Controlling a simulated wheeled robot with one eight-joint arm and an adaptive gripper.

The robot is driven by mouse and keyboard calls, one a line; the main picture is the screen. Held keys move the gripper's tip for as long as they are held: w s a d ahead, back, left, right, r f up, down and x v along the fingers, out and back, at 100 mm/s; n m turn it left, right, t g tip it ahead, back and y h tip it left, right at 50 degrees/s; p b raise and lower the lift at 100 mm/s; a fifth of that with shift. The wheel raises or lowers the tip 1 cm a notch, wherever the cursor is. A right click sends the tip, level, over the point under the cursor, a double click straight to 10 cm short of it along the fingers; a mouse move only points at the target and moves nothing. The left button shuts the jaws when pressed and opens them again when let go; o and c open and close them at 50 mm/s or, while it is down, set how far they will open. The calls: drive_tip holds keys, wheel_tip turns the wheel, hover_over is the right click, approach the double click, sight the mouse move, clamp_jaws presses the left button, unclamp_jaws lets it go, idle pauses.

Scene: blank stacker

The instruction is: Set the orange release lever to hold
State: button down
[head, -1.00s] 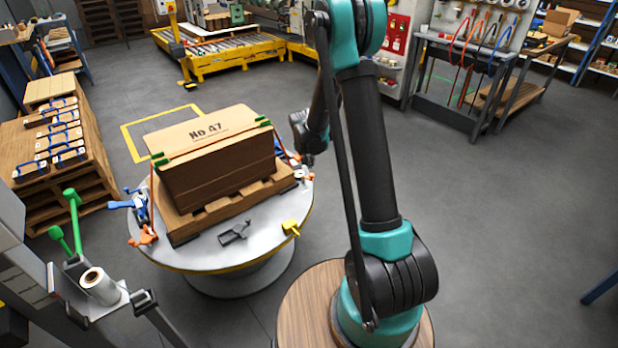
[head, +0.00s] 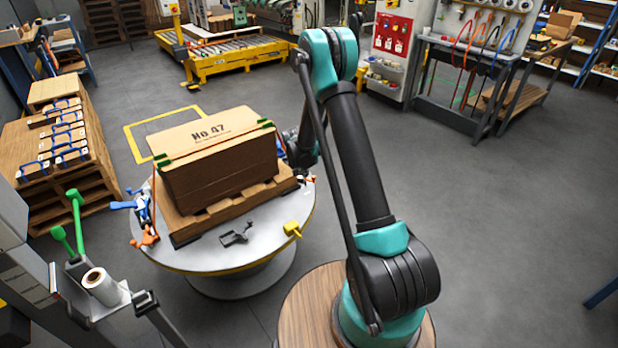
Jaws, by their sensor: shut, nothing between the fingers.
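A round grey turntable (head: 265,258) holds a wooden pallet (head: 230,208) with a brown carton (head: 220,175) marked "No 47". At its left edge is a blue clamp-like fitting (head: 143,205) with an orange lever-like part (head: 150,238) low beside it. Another small orange part shows at the right edge (head: 309,179), near my arm. I cannot tell from this view which orange part is the release lever, or how it is set. My gripper (head: 298,160) is shut and empty at the right side of the carton, small, dark and partly hidden by my arm.
A black fitting (head: 236,235) and a yellow handle (head: 292,229) sit on the turntable's front. A green-handled stand with a white roll (head: 100,284) is at lower left. A pallet of blue-handled boxes (head: 60,140) stands left. Floor to the right is clear.

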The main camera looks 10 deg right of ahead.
drive_tip(key=x, duration=0.9)
drive_tip(key=shift+f, duration=0.15)
drive_tip(key=w, duration=0.1)
drive_tip(key=w+d, duration=0.1)
drive_tip(key=shift+w+d+f, duration=0.25)
drive_tip(key=shift+w, duration=0.15)
drive_tip(key=shift+w+d, duration=0.25)
drive_tip(key=shift+w, duration=0.25)
